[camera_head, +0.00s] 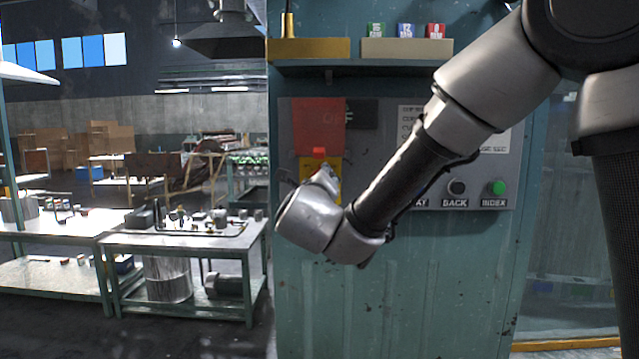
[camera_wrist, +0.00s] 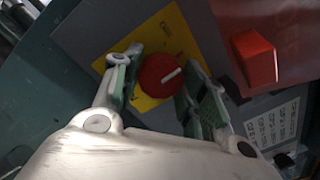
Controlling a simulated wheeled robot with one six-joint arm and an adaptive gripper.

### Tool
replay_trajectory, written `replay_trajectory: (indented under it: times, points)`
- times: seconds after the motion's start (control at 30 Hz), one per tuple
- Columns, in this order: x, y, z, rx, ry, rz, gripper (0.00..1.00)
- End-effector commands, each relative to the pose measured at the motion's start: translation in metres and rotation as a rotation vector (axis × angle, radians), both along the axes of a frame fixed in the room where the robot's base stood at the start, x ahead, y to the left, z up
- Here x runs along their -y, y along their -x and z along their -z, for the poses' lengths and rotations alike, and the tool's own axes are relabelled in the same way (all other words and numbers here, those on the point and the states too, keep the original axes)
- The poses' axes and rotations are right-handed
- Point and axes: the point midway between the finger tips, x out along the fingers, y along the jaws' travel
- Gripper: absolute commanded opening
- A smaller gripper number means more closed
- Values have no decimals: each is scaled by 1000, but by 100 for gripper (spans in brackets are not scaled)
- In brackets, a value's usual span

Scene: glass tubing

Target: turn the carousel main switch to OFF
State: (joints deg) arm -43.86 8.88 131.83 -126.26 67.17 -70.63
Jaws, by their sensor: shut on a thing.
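The main switch is a round red knob (camera_wrist: 158,76) with a white pointer line, on a yellow plate (camera_wrist: 178,32) in the wrist view. My gripper (camera_wrist: 160,84) has its green-padded fingers on either side of the knob and is shut on it. The pointer line slants toward the right of that view. In the camera_head view my gripper (camera_head: 326,178) is at the yellow plate (camera_head: 306,164), and the knob is hidden behind it. A red flap (camera_head: 316,122) stands above the plate and partly covers a dark label whose visible letters end in "FF".
A red block (camera_wrist: 255,58) projects from the flap close to my right finger. Black and green buttons (camera_head: 498,188) sit at the right of the grey panel. A shelf (camera_head: 405,60) with small boxes is above. Work tables (camera_head: 185,243) stand at the left.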

Motion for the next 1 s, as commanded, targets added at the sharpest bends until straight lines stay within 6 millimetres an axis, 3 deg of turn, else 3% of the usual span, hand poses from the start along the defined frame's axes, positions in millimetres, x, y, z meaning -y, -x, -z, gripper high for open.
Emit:
replay_trajectory:
  times: [0.6, 1.0]
  points:
    - [1, 0, 0, -20, 541, -2, 18]
    - [1, 0, 0, -26, 711, -3, 18]
